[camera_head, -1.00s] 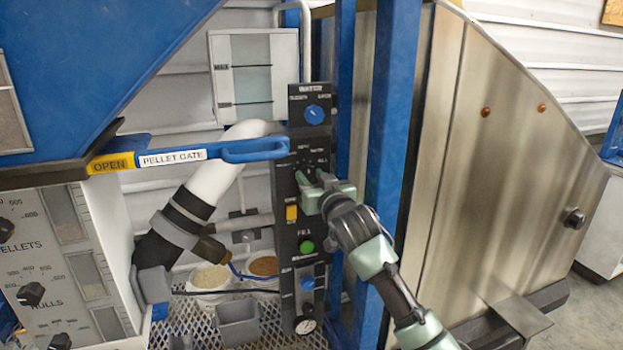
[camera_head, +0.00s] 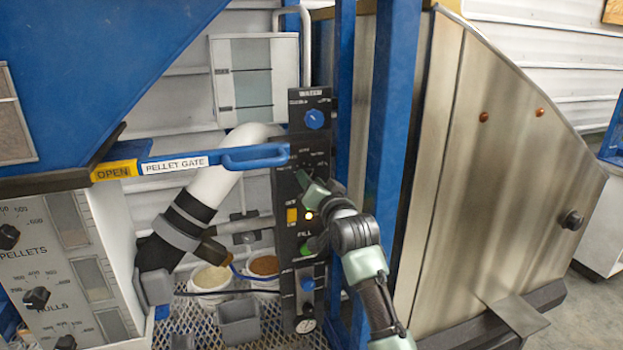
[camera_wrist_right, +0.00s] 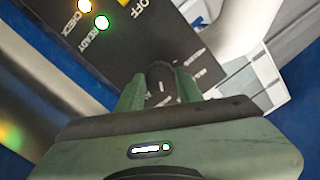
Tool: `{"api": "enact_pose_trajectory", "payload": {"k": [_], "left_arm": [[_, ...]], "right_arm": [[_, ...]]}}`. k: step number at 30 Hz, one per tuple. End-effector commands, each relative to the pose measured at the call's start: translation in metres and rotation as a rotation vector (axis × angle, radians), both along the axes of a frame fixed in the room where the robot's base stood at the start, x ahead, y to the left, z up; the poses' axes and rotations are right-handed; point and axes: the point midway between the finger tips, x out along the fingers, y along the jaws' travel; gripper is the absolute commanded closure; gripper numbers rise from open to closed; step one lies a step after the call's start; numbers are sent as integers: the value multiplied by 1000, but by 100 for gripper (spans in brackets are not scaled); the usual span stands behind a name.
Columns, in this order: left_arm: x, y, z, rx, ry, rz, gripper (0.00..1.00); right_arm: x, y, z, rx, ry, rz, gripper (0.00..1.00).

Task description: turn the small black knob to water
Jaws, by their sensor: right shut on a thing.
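The small black knob (camera_wrist_right: 161,76) sits between the two fingers of my right gripper (camera_wrist_right: 161,92) in the right wrist view, with a finger against each side. In the head view my right gripper (camera_head: 306,185) is at the middle of the tall black control panel (camera_head: 291,237), over the knob, and mostly hides it. Small white labels ring the knob, but they are too blurred to read in the wrist view. I cannot tell which label the knob points at. My left gripper is not in view.
A blue knob (camera_head: 314,119) sits higher on the panel, under a WATER heading. A yellow switch (camera_head: 292,215), a green button (camera_head: 305,249) and a lower blue knob (camera_head: 307,284) lie below. The blue pellet gate handle (camera_head: 255,157) reaches close to the panel's left edge.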

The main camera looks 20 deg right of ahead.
Motion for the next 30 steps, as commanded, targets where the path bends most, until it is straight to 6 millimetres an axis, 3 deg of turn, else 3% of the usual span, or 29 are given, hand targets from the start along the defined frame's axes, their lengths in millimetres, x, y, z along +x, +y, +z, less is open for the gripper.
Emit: {"api": "enact_pose_trajectory", "payload": {"k": [9,25,26,28,30], "left_arm": [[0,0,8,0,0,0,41],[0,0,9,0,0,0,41],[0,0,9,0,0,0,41],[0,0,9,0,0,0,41],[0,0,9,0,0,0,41]], "right_arm": [[0,0,0,129,7,0,100],[0,0,-1,152,6,1,100],[0,0,-1,152,6,1,59],[0,0,0,152,6,1,43],[0,0,0,152,6,1,43]]}}
